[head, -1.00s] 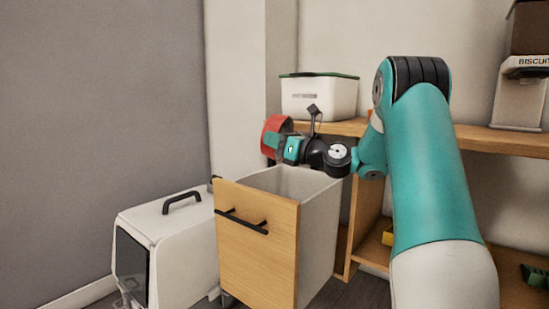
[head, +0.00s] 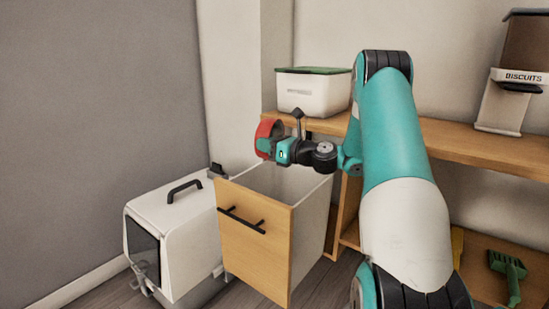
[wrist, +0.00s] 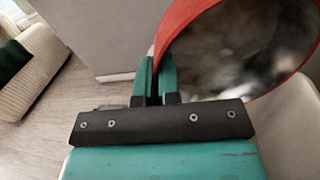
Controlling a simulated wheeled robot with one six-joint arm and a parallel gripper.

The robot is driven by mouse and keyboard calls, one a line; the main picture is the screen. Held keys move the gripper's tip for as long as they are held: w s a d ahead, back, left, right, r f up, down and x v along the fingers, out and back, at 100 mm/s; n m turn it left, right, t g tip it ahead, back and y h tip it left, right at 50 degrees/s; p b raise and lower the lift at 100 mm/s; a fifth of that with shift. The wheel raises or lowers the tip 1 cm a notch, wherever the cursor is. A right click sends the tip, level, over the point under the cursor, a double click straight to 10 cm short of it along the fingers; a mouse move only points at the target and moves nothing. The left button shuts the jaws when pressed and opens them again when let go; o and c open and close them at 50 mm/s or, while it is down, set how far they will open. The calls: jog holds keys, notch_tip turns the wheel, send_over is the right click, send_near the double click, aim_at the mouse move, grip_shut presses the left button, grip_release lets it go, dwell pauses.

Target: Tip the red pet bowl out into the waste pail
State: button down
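The red pet bowl (head: 265,136) is tipped on its side above the back of the waste pail. It is red outside, with a blurred grey interior (wrist: 235,50) in the wrist view; I cannot tell whether anything is in it. My gripper (wrist: 158,64) is shut on the bowl's rim, with the teal fingers close together. In the head view my gripper (head: 277,149) is partly hidden by its own wrist. The waste pail (head: 312,218) is a tall pale open-topped bin with a wooden front and black handle. Its bottom is hidden.
A white pet carrier (head: 172,232) stands on the floor left of the pail. A wooden shelf (head: 445,140) behind holds a lidded white box (head: 313,92) and a biscuit dispenser (head: 505,95). A green tool (head: 508,268) lies lower right.

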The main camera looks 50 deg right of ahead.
jog(key=shift+w+a+r+g+p, duration=0.15)
jog(key=shift+r+g+p, duration=0.25)
jog(key=shift+p, duration=3.85)
jog(key=p, duration=0.3)
jog(key=shift+w+p, duration=0.2)
jog(key=shift+p, duration=0.1)
jog(key=p, duration=0.5)
jog(key=shift+a+f+g, duration=0.1)
jog(key=shift+g, duration=0.3)
